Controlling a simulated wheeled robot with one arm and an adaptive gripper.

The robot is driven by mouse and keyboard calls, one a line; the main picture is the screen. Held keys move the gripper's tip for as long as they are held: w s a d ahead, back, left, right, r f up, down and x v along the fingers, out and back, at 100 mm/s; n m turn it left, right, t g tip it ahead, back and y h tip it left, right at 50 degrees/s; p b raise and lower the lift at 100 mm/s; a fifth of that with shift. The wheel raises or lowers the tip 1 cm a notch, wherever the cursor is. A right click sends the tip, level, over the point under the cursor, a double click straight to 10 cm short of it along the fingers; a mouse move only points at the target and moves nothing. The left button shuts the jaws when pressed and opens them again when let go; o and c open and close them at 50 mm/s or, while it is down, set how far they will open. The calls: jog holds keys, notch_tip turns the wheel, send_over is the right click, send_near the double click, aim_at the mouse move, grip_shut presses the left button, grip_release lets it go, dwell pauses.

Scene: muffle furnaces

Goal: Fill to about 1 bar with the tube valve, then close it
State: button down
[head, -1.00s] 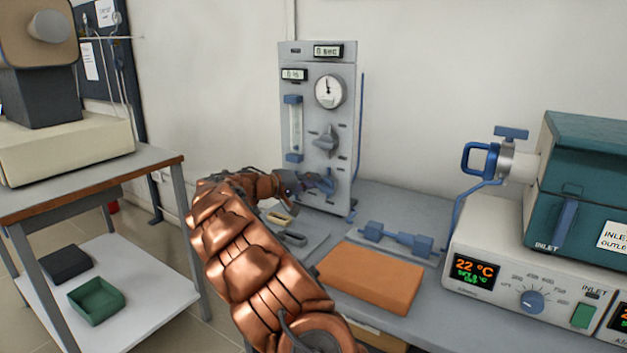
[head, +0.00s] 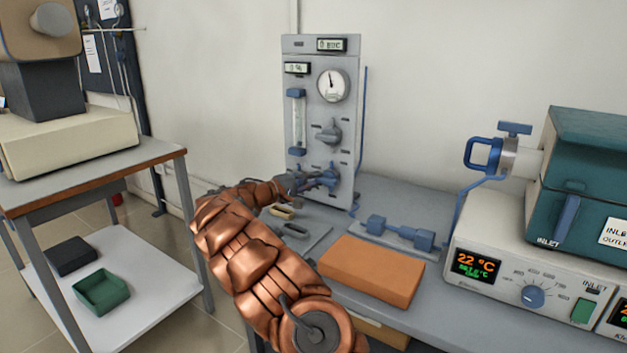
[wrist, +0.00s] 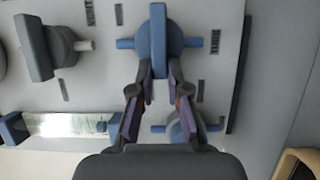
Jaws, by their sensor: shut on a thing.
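A tall grey gas panel (head: 300,115) stands on the bench against the wall. It carries a round gauge (head: 333,85), a flow tube (head: 298,123), a grey knob (head: 328,134) and, low down, a blue valve (head: 331,180). The gauge needle points roughly upward; its value is too small to read. My gripper (head: 300,181) is at the blue valve. In the wrist view my gripper's fingers (wrist: 159,82) are shut on the near end of the blue valve's bar handle (wrist: 158,40). Another blue fitting (wrist: 185,127) is partly hidden behind the fingers.
An orange block (head: 370,275) and a blue fitting on a plate (head: 400,234) lie on the bench right of my arm. A furnace controller (head: 505,250) stands further right. A trolley (head: 150,290) is at the left, with a green tray (head: 101,291).

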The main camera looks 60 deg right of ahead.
jog(key=shift+f, duration=0.1)
jog(key=c, duration=1.1)
grip_release()
jog(key=shift+c, duration=0.2)
jog(key=v, duration=1.2)
